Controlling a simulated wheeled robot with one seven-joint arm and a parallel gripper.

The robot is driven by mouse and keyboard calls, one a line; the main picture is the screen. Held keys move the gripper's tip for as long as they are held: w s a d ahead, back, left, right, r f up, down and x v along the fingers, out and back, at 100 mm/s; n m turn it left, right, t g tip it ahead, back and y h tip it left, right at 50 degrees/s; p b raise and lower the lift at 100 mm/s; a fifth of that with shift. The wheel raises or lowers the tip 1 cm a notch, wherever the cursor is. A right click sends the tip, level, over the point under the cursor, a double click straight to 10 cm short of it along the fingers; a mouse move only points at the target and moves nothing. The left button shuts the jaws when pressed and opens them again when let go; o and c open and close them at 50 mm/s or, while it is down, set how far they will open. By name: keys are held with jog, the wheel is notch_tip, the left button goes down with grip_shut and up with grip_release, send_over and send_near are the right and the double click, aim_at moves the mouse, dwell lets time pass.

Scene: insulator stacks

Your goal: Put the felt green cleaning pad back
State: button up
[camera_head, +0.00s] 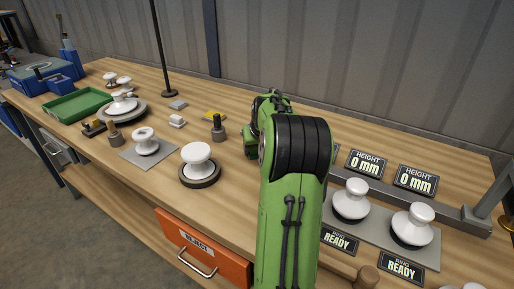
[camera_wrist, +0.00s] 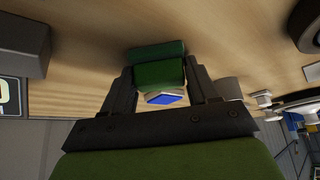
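A green block, which looks like the felt green cleaning pad (camera_wrist: 158,74), sits between the two fingers of my gripper (camera_wrist: 160,78) in the wrist view. It spans the gap and appears to touch both fingers. A second green face (camera_wrist: 155,50) shows just beyond it; I cannot tell whether it is part of the same pad. A small blue and white piece (camera_wrist: 166,98) shows nearer the palm, under the green block. In the head view my arm hides the gripper and the pad.
On the wooden workbench (camera_head: 140,205) stand white insulators, one on a dark ring (camera_head: 199,175) and two on a grey plate by the displays (camera_head: 367,165). A green tray (camera_head: 75,105) lies at the left. A small yellow item (camera_head: 213,115) and a dark post (camera_head: 218,128) stand mid-bench.

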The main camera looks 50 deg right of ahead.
jog(key=o, duration=0.4)
jog(key=shift+o, duration=0.2)
